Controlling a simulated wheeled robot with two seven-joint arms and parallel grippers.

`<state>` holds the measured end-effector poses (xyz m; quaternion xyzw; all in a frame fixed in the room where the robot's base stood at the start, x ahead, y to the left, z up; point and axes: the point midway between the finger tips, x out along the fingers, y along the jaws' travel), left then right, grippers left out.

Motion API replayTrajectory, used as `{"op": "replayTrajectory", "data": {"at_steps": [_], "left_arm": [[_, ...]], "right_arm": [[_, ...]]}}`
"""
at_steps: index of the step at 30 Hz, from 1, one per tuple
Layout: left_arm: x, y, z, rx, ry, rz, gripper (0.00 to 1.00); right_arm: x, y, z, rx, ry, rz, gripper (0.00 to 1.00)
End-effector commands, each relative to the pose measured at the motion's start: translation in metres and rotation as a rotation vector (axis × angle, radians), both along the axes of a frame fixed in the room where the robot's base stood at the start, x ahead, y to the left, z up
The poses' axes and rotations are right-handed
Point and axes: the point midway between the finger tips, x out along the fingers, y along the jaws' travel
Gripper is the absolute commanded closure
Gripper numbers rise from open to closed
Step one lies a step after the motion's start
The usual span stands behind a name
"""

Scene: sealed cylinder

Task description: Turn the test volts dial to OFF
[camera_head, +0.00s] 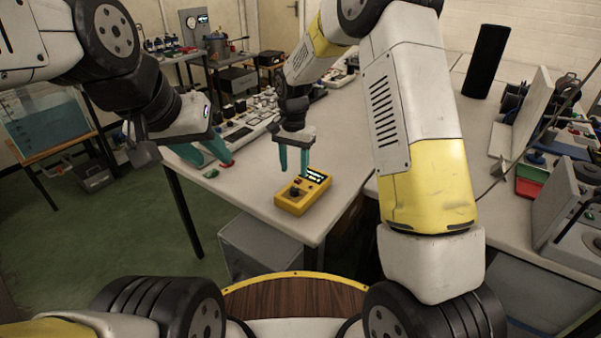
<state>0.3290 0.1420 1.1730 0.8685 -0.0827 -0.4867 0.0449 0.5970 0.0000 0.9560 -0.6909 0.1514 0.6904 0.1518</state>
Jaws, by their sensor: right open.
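The yellow tester (290,206) lies on the white table (255,180). It has a lit display (315,175) at its far right and a dark round dial (294,193) on its face. The dial's markings are too small to read. My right gripper (293,172) points down with its teal fingers apart, just behind and above the tester; I cannot tell whether a fingertip touches it. My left gripper (216,162) is over the table's left edge, away from the tester.
Keyboard-like equipment and several small items (245,125) cover the table behind the grippers. A black cylinder (485,62) stands at the back right, with red and green trays (530,180) nearer. The tabletop left of the tester is clear; its front edge is close.

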Motion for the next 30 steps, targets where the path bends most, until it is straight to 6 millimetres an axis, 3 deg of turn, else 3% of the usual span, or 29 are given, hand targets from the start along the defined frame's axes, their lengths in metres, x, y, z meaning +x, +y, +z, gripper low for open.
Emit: {"op": "replayTrajectory", "data": {"at_steps": [15,26,30], "left_arm": [[0.000,0.000,0.000,0.000,0.000,0.000,0.64],[0.000,0.000,0.000,0.000,0.000,0.000,0.64],[0.000,0.000,0.000,0.000,0.000,0.000,0.64]], "right_arm": [[-0.001,0.000,-0.070,-0.002,0.003,0.001,0.53],[0.000,0.000,-0.077,0.000,0.001,0.001,0.53],[0.000,0.000,-0.077,0.000,0.001,0.001,0.77]]}}
